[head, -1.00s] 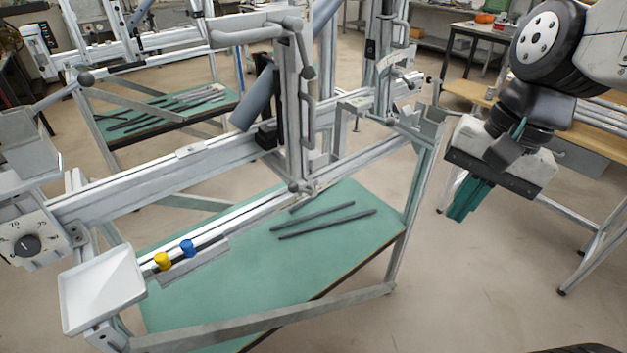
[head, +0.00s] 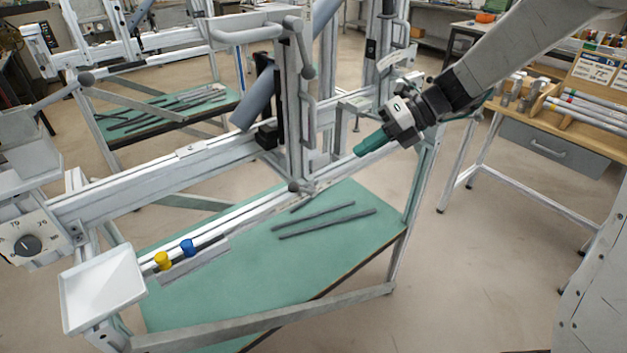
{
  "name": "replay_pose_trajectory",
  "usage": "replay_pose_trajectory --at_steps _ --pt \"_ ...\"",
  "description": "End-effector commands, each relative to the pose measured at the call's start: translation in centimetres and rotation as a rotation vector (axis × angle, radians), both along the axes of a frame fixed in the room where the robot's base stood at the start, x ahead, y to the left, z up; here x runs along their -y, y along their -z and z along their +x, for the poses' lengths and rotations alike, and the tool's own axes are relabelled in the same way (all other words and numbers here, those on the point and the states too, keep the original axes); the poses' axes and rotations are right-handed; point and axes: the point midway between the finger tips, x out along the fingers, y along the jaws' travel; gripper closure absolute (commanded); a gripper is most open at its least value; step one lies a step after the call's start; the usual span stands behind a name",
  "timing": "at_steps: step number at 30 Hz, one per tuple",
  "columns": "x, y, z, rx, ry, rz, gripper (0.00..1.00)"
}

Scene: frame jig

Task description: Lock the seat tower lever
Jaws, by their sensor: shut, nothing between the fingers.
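The seat tower (head: 293,110) stands upright on the jig's long rail (head: 150,180), near the middle of the head view. A second ball knob (head: 294,187) sits low at the tower's foot, by the rail. I cannot tell from this view which is the locking lever, or whether it is locked. My gripper (head: 364,150) has green fingers, is shut and empty, and points left toward the tower. It appears right of the tower's lower part, apart from both knobs.
A green lower shelf (head: 250,280) holds several dark rods. A white tray (head: 102,290) and yellow (head: 162,261) and blue (head: 187,247) knobs are at front left. Another upright (head: 385,50) stands behind my gripper. A workbench (head: 560,150) is at right; floor between is clear.

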Motion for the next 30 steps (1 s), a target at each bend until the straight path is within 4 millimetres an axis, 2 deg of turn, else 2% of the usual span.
replay_pose_trajectory --at_steps 5,8,21,30 --pt "-0.3 0.3 0.0 -0.001 -0.002 0.000 1.00" --pt "-1.2 1.0 -0.1 -0.003 -0.005 0.000 1.00" --pt "-8.3 6.5 0.0 -0.003 -0.007 -0.002 1.00" --pt "-10.9 8.5 0.2 0.001 -0.005 -0.001 1.00"
